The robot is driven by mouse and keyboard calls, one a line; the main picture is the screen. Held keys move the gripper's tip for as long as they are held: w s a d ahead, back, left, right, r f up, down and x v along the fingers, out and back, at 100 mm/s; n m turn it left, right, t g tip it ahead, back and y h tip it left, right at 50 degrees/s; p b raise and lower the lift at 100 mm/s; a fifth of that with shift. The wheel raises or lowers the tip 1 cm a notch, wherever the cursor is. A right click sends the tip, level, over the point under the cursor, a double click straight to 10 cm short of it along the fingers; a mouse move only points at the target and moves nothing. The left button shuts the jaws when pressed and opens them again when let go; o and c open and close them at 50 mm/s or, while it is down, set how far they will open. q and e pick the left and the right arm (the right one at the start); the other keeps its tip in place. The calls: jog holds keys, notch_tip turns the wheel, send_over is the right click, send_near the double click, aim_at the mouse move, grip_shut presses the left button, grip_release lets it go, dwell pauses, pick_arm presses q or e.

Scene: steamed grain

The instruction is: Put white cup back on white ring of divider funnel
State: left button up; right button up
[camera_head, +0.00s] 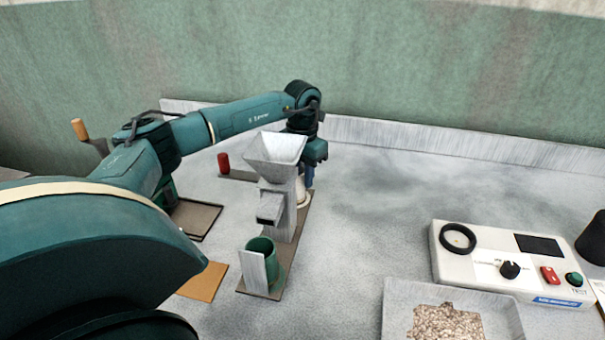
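The divider funnel has a pale square hopper (276,148) on a grey column with a chute at its front, on a brown base. A white rounded piece (304,197) shows low behind the column on the right; I cannot tell whether it is the white cup, the white ring or both. My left gripper (309,176) points down just behind and right of the hopper, directly above this piece. Its fingers are small and partly hidden, so I cannot tell whether they are open or hold anything. My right gripper is out of view.
A green cup (263,257) stands at the front of the funnel base behind a pale plate. A red cylinder (223,162) stands behind left. A control box (480,285) and grain tray (396,300) are at right. The table's middle right is clear.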

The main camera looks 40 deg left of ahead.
pick_arm(q)
notch_tip(320, 180, up, 12)
jog(key=b, duration=0.1)
dwell(0.4)
jog(key=shift+r, duration=0.1)
jog(key=shift+d, duration=0.1)
